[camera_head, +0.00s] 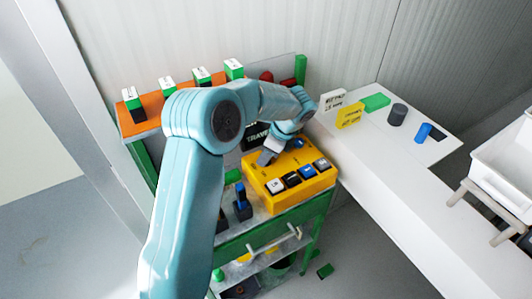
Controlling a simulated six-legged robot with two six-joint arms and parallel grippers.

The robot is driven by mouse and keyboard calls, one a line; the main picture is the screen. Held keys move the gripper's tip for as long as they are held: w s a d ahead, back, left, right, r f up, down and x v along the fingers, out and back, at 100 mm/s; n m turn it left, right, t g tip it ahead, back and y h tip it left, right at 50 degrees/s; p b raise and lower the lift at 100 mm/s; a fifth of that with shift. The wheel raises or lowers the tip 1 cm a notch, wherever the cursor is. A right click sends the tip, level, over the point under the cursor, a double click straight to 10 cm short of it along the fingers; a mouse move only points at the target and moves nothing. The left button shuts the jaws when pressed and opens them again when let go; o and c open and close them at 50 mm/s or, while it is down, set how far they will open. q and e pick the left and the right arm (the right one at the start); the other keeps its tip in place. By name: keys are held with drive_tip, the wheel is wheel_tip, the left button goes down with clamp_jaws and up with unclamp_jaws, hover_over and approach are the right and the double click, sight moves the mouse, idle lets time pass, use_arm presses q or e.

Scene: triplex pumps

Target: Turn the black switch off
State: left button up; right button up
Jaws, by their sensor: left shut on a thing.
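A yellow switch box (302,193) stands on the green-framed cart. Along its front edge sit a white switch (274,186), a black switch (291,180), a blue switch (307,172) and another white switch (322,163). My left gripper (267,158) is over the back left of the box, behind the front row and apart from the front black switch. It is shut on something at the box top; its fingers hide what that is. A blue part (298,143) shows beside my wrist at the back. My right gripper is not in view.
An orange shelf (150,124) with several green-and-white blocks is behind my left arm. A dark blue upright part (242,205) stands left of the box. A white counter (375,160) to the right holds a yellow block (350,116) and a dark cylinder (398,114).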

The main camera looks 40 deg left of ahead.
use_arm(q)
drive_tip(key=m+t, duration=0.1)
drive_tip(key=m, duration=0.3)
drive_tip(key=shift+s+d+f+m+t, duration=0.2)
drive_tip(key=shift+m+t, duration=0.1)
drive_tip(key=shift+t, duration=0.1)
drive_tip(key=shift+m+t, duration=0.7)
drive_tip(key=shift+m, duration=1.1)
drive_tip(key=o, duration=0.7)
drive_tip(key=shift+s, duration=0.1)
drive_tip(key=shift+o, duration=0.4)
drive_tip(key=shift+r, duration=0.15)
